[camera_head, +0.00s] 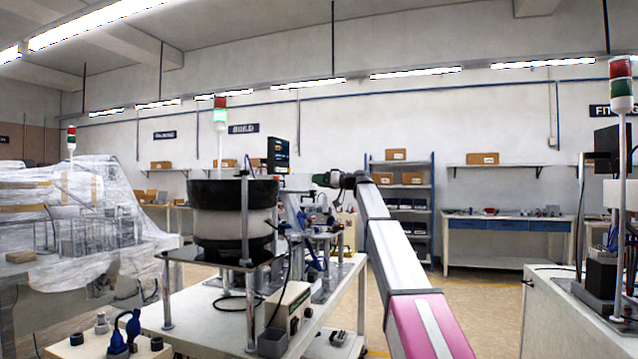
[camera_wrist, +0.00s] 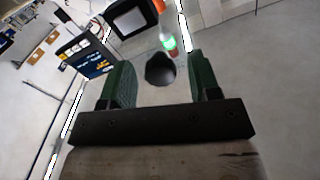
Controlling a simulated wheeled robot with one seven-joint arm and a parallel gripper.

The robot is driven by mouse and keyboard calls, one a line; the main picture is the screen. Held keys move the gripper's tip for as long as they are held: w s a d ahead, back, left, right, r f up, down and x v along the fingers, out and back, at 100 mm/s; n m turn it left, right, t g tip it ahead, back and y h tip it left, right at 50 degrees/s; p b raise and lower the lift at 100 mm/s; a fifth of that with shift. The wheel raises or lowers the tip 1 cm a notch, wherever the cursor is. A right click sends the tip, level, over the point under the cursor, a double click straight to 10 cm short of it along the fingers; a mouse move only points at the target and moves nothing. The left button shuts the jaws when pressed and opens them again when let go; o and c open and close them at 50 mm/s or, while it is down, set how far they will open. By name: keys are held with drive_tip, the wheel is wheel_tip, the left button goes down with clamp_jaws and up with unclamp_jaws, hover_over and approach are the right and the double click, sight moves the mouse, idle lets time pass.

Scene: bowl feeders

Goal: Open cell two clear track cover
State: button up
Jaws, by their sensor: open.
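My gripper (camera_wrist: 163,75) is open in the wrist view, with its two green fingers spread apart. A dark rounded thing (camera_wrist: 160,70) shows between the fingers; I cannot tell what it is or how far off. In the head view my gripper (camera_head: 322,180) is small, at the far end of my arm, to the right of a black-rimmed bowl feeder (camera_head: 233,192). Small fixtures with blue parts (camera_head: 318,262) stand right of the bowl, below my gripper. I cannot make out a clear track cover in either view, nor read a cell number.
A grey control box (camera_head: 290,308) sits on the white bench (camera_head: 190,318) by the bowl feeder. A screen (camera_head: 278,155) stands behind it and shows in the wrist view (camera_wrist: 88,55). Plastic-wrapped equipment (camera_head: 80,220) is at left, another station (camera_head: 575,300) at right. Floor between is open.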

drive_tip(key=v, duration=1)
drive_tip(key=shift+d, duration=0.25)
drive_tip(key=shift+s, duration=0.1)
drive_tip(key=s+f+m+g+h, duration=0.1)
drive_tip(key=s+f+m+h, duration=0.3)
drive_tip(key=f, duration=1.1)
drive_tip(key=s+f+m+h, duration=0.15)
drive_tip(key=s+f, duration=0.35)
drive_tip(key=f, duration=1.1)
drive_tip(key=s+f+m+g+h, duration=0.1)
drive_tip(key=s+f+m+h, duration=0.3)
drive_tip(key=f, duration=1.1)
drive_tip(key=s+d+f+g+h, duration=0.1)
drive_tip(key=s+d+f+h, duration=0.1)
drive_tip(key=s+f, duration=0.7)
drive_tip(key=s+d+f+m+g+h, duration=0.1)
drive_tip(key=s+d+f+h, duration=0.2)
drive_tip(key=s+f, duration=0.6)
drive_tip(key=s+d+f+g+h, duration=0.2)
drive_tip(key=s+f, duration=0.8)
drive_tip(key=s, duration=0.4)
drive_tip(key=shift+d, duration=0.25)
drive_tip(key=shift+m+h, duration=0.25)
